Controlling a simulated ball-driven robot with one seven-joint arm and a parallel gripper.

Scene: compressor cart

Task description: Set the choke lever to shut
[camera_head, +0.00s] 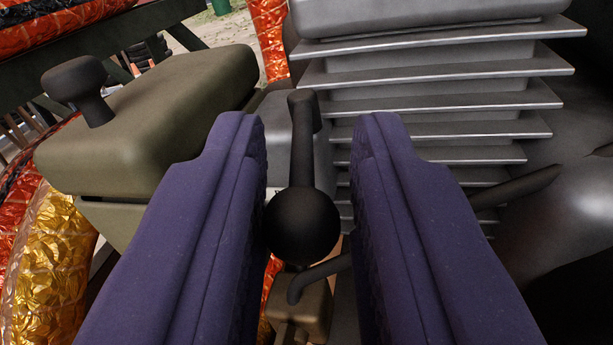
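A black lever with a round ball knob (303,226), which I take to be the choke lever, stands in the middle of the view. Its arm (303,150) runs up from the knob to a thicker black end beside the finned engine block. My gripper (310,135) is open, with one purple finger on each side of the lever. The knob lies between the fingers, close to the left one; I cannot tell whether they touch. A gap shows between the knob and the right finger. Any markings for the lever's positions are mostly hidden.
An olive-green box (165,105) with a black knob (82,90) on top is at the left. The grey finned cylinder (430,95) rises behind the right finger. A dark bent rod (318,272) and a brownish block (300,310) lie below the knob. Another dark rod (520,186) sticks out at the right.

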